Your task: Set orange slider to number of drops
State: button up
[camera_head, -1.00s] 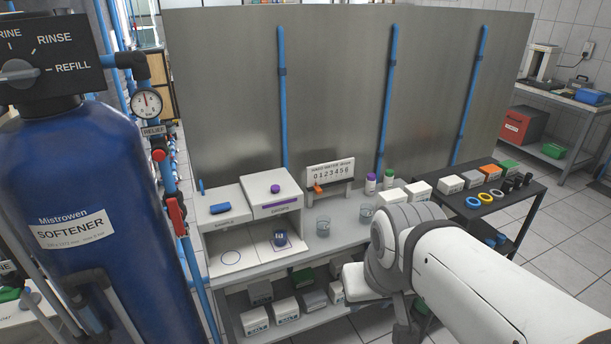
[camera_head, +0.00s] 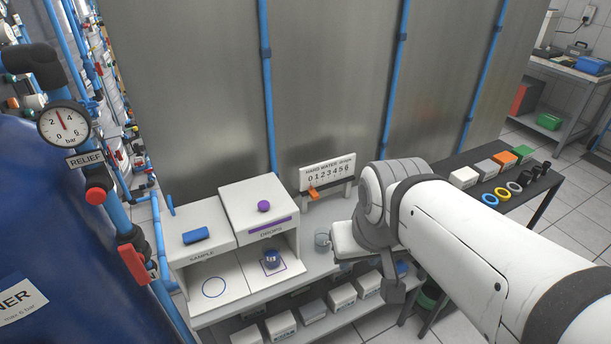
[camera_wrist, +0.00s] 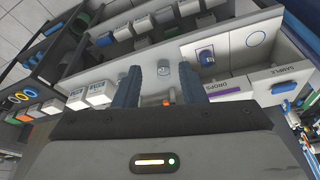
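The orange slider (camera_head: 312,193) sits on a small stand below a white number board (camera_head: 327,173) reading 0 to 6. It is at the low end, near 0. In the wrist view an orange bit (camera_wrist: 167,102) shows between the fingers, partly hidden. My gripper (camera_wrist: 162,72) is open and empty, with its two blue-grey fingers apart over the bench. The white DROPS unit (camera_head: 258,206) has a purple knob (camera_head: 263,206) on top. A dark blue labelled vessel (camera_head: 271,258) stands in its bay on a square mark.
The SAMPLE unit (camera_head: 198,233), with a blue block on top, stands left of the DROPS unit. A glass beaker (camera_head: 322,241) stands right of it. White boxes (camera_head: 342,297) fill the lower shelf. A dark side table (camera_head: 480,165) holds boxes and rings. A metal panel backs the bench.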

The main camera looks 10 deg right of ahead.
jog(key=shift+o, duration=0.3)
jog(key=w+d+f+t+h, duration=0.1)
jog(key=w+d+f, duration=0.1)
jog(key=w, duration=0.6)
jog(key=shift+d+t, duration=0.4)
jog(key=shift+d, duration=0.1)
jog(key=n+t+y, duration=0.2)
jog(key=t, duration=0.4)
send_near(317, 196)
jog(key=s+d+r, duration=0.3)
jog(key=d, duration=0.1)
jog(key=w+a+f+y, duration=0.1)
jog(key=w+f, duration=0.1)
jog(key=w, duration=0.1)
jog(key=w+a+f+n+t+y, duration=0.1)
jog(key=w+a+f, duration=0.1)
jog(key=w+f, duration=0.1)
jog(key=w+a+f+y+p, duration=0.1)
jog(key=w+f, duration=0.2)
jog(key=w, duration=0.1)
jog(key=shift+a+n+t, duration=0.25)
jog(key=shift+n+t, duration=0.05)
jog(key=shift+c, duration=0.3)
grip_shut()
